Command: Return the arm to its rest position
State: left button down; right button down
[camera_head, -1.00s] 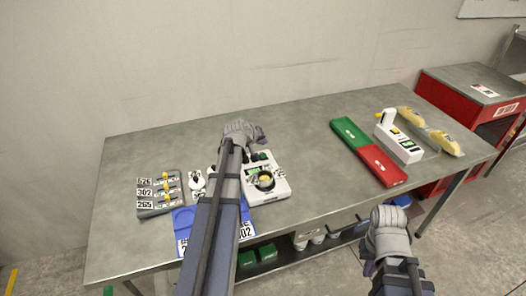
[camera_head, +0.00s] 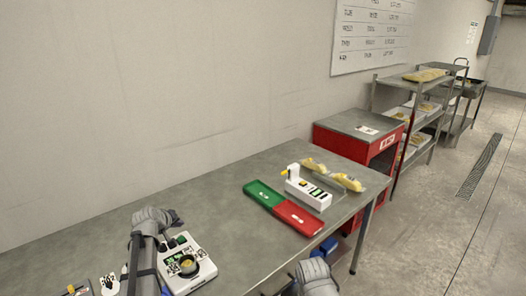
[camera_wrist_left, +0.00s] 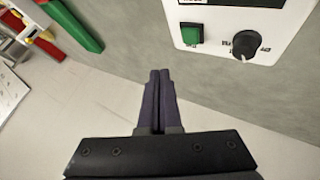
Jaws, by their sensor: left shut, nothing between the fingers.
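My left gripper (camera_head: 177,218) is above the steel table, just behind a white device with a round dial and buttons (camera_head: 188,264). In the left wrist view its two dark fingers (camera_wrist_left: 160,82) lie together with nothing between them. The device's green button and black knob (camera_wrist_left: 243,45) show close by at the upper right of that view. My right gripper (camera_head: 318,282) is at the bottom edge of the head view, in front of the table. Its fingers are hidden.
A red cabinet (camera_head: 350,140) stands behind the table's right end. The back of the table is clear.

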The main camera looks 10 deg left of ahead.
pick_arm(q)
jog(key=s+d+f+m+g, duration=0.1)
jog(key=s+d+m, duration=0.1)
jog(key=d, duration=0.6)
jog(key=s+d+f+m+g+h, duration=0.1)
jog(key=s+d, duration=0.3)
jog(key=d, duration=0.4)
jog(key=s+d+f+m+g, duration=0.3)
jog(key=d, duration=0.5)
jog(key=shift+s+d+m+h, duration=0.2)
jog(key=shift+d+m+h, duration=0.05)
jog(key=shift+m+h, duration=0.15)
jog(key=s+d+m+g+y, duration=0.1)
jog(key=s+d+m+g, duration=0.1)
jog(key=s+d, duration=0.3)
jog(key=s+d+f+m+g+y, duration=0.1)
jog(key=s+d+m, duration=0.3)
jog(key=s, duration=0.7)
jog(key=d+g+y, duration=0.1)
jog(key=d, duration=0.1)
jog(key=shift+s+d+f, duration=0.2)
jog(key=shift+s+d, duration=0.1)
jog(key=shift+s, duration=0.1)
jog(key=shift+a, duration=0.1)
